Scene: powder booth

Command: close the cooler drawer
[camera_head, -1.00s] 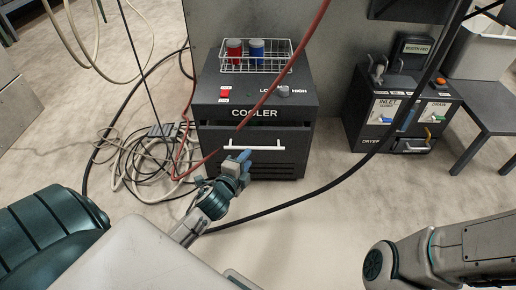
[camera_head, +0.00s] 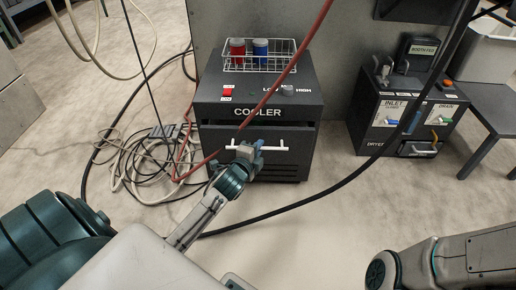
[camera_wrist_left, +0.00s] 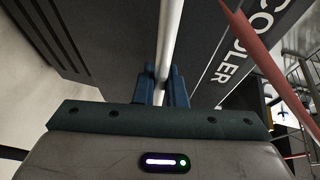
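The cooler (camera_head: 215,112) is a dark box with a red switch and a knob, standing at the centre of the head view. Its drawer front (camera_head: 218,137) is dark and has a white bar handle (camera_head: 277,149). A dark gap shows above the drawer front; how far out the drawer stands is hard to tell. My left gripper (camera_head: 250,150) is at the middle of the handle. In the left wrist view the handle (camera_wrist_left: 171,30) runs between the two fingers of my left gripper (camera_wrist_left: 162,80), which sit close against it on both sides. My right gripper is out of the head view.
A wire rack (camera_head: 285,58) with a red and a blue jar sits on the cooler. A red hose (camera_head: 268,92) hangs across the cooler's front. A black cable (camera_head: 330,188) crosses the floor, with tangled hoses (camera_head: 135,165) at left.

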